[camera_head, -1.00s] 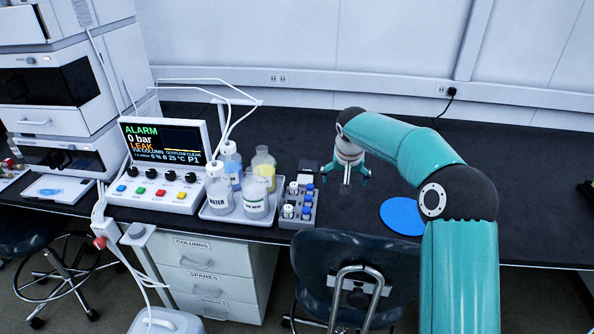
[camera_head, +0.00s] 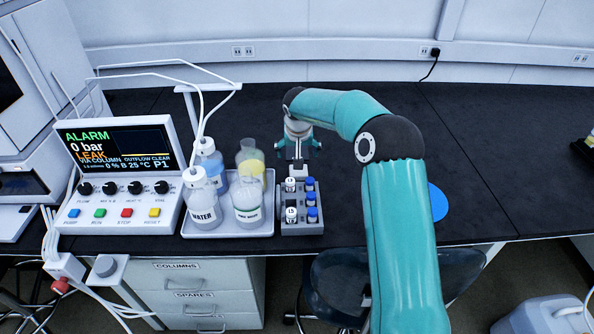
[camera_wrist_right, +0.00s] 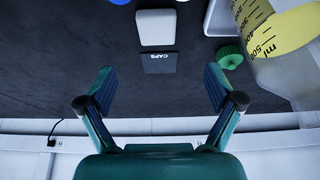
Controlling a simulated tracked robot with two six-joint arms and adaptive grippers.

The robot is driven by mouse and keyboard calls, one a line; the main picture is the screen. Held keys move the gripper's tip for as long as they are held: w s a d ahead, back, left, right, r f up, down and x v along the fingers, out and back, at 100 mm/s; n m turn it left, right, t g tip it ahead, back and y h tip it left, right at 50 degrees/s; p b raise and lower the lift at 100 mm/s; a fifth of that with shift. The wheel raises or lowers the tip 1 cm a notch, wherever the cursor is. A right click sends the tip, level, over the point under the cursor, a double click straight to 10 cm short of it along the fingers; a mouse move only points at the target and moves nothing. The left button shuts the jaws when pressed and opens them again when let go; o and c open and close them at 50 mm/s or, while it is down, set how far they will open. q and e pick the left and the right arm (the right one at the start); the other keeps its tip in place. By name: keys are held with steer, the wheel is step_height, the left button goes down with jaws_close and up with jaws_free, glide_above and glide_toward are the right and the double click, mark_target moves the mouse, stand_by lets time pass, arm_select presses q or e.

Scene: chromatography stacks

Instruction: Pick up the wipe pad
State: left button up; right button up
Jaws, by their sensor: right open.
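A pale, rounded block (camera_wrist_right: 156,27) lies on the dark bench at the top middle of the right wrist view, beside a black "CAPS" label. It looks like the wipe pad, but I cannot be sure. My right gripper (camera_wrist_right: 160,95) is open and empty, its two fingers apart on either side of the label's line, with the block beyond the fingertips. My left gripper is not in view.
Solvent bottles stand in a grey tray (camera_head: 200,232) left of the rack. One bottle (camera_wrist_right: 275,45) is close to the right finger in the wrist view, near a green cap (camera_wrist_right: 229,57). A blue disc (camera_head: 438,203) lies to the right. The bench behind is clear.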

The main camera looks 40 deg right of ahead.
glide_above(297, 175)
step_height(297, 175, down, 5)
steer(key=shift+f+p, duration=0.15)
steer(key=shift+p, duration=0.15)
steer(key=shift+s+p+x, duration=0.15)
steer(key=shift+p+x, duration=0.2)
steer(key=shift+x, duration=1)
steer(key=shift+s+p+x, duration=0.1)
steer(key=shift+p+x, duration=0.25)
steer(key=shift+x, duration=0.95)
steer(key=shift+d, duration=0.1)
steer(key=c, duration=0.9)
